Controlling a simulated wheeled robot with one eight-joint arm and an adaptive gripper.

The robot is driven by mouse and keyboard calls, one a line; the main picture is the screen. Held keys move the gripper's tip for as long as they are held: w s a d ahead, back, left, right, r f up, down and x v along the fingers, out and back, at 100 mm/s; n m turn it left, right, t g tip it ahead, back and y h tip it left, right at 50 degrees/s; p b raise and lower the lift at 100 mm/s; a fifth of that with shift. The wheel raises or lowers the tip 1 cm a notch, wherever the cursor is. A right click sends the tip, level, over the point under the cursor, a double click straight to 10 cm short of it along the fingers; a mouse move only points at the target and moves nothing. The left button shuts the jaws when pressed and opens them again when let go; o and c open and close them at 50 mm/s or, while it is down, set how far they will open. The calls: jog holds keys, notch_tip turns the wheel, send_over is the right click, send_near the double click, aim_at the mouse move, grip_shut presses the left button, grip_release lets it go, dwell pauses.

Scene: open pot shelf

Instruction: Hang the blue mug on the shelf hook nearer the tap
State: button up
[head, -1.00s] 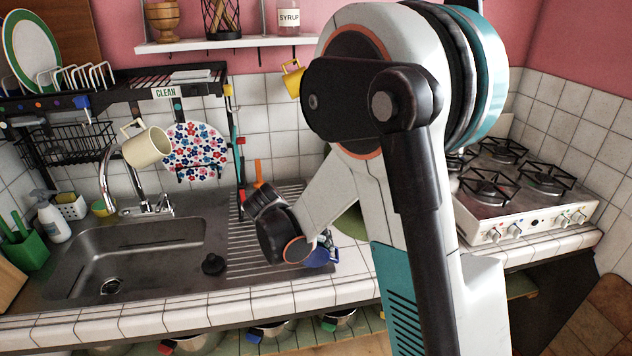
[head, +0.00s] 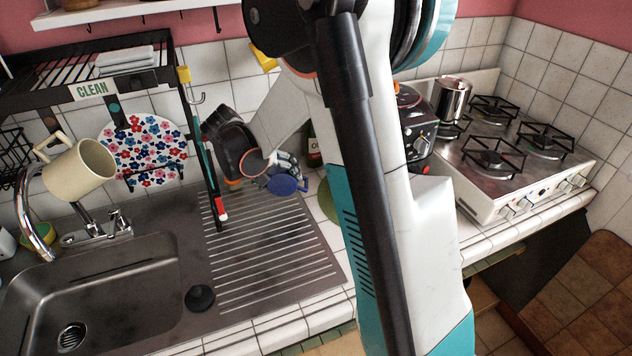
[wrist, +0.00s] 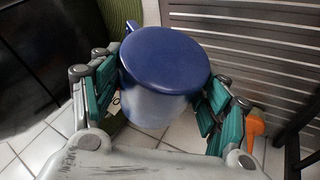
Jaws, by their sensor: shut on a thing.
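My gripper (head: 275,168) is shut on the blue mug (head: 287,185), above the back right of the ribbed drainboard. In the wrist view the mug's round dark-blue end (wrist: 166,58) faces the camera, with its paler side between the two teal finger pads; a bit of handle shows at upper left. A dark hook (head: 217,20) hangs under the white wall shelf (head: 130,14), and another hook (head: 90,28) hangs further left, nearer the tap (head: 36,215).
A cream mug (head: 82,166) hangs tilted by the tap. A yellow mug (head: 263,58) is partly behind my arm. The stove (head: 500,160) is right.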

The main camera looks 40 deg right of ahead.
jog(key=d+f+b, duration=0.1)
jog(key=d+f, duration=0.1)
jog(key=d, duration=0.1)
jog(key=w+d+f, duration=0.1)
jog(key=d, duration=0.3)
jog(key=d+f+b, duration=0.1)
jog(key=d+f, duration=0.1)
jog(key=d, duration=0.1)
jog(key=shift+w+d+f+b, duration=0.2)
jog(key=shift+w+f+b, duration=0.1)
jog(key=shift+b, duration=0.05)
jog(key=shift+w+d+f+b, duration=0.1)
jog(key=shift+d+f+b, duration=0.1)
jog(key=shift+d+f, duration=0.25)
jog(key=shift+w+d+f+b, duration=0.1)
jog(key=shift+d+f+b, duration=0.15)
jog(key=shift+d, duration=0.45)
jog(key=shift+w+d+f+b, duration=0.15)
jog(key=shift+d+f, duration=0.2)
jog(key=shift+d, duration=0.2)
jog(key=shift+s, duration=0.1)
jog(key=shift+f, duration=0.15)
jog(key=o, duration=1.3)
jog(key=shift+o, duration=0.2)
